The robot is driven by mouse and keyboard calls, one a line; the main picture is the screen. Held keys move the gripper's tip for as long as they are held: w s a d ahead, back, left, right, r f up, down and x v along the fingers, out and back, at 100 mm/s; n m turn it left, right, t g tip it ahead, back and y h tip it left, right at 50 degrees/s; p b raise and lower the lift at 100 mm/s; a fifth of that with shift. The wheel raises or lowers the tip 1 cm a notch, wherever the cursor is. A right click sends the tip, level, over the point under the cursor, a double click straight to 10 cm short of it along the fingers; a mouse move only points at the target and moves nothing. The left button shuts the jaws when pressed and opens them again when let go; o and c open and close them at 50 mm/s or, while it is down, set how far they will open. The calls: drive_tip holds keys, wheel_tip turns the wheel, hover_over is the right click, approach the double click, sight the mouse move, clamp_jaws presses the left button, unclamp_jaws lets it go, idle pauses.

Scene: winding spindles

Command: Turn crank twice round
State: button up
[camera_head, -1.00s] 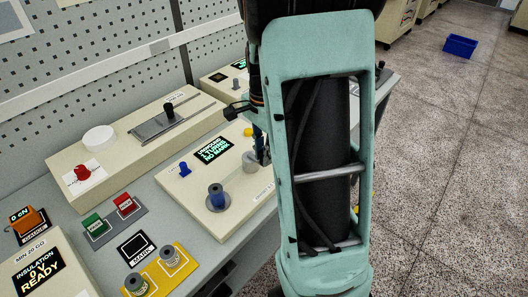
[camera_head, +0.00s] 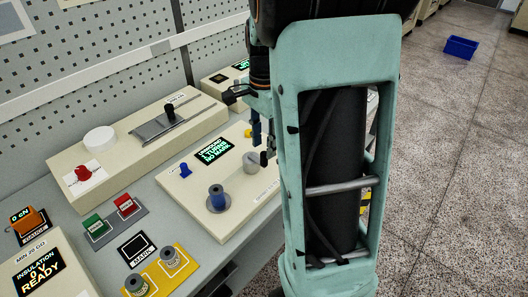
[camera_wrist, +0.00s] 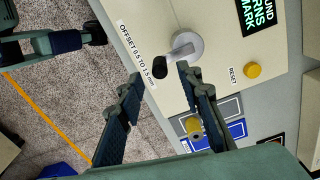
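The crank is a grey disc (camera_wrist: 186,46) with a short arm ending in a black knob (camera_wrist: 160,71), on a cream winding panel beside an "OFFSET 0.5 TO 1.5 mm" label. The disc also shows in the head view (camera_head: 252,160), its knob hidden or too small to tell. My gripper (camera_wrist: 158,78) is open, with one finger to each side of the knob in the wrist view. Nothing is gripped; I cannot tell how far the fingertips stand from the knob. In the head view, my gripper (camera_head: 263,143) is close by the disc, partly hidden behind my arm.
The panel carries a lit display (camera_head: 214,152), a blue-wound spindle (camera_head: 217,199) and a yellow reset button (camera_wrist: 253,70). Green and red buttons stand front left. A blue bin (camera_head: 460,47) is on the floor.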

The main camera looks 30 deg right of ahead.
wheel_tip(320, 180, up, 8)
drive_tip(key=shift+f, duration=0.15)
idle(1.3)
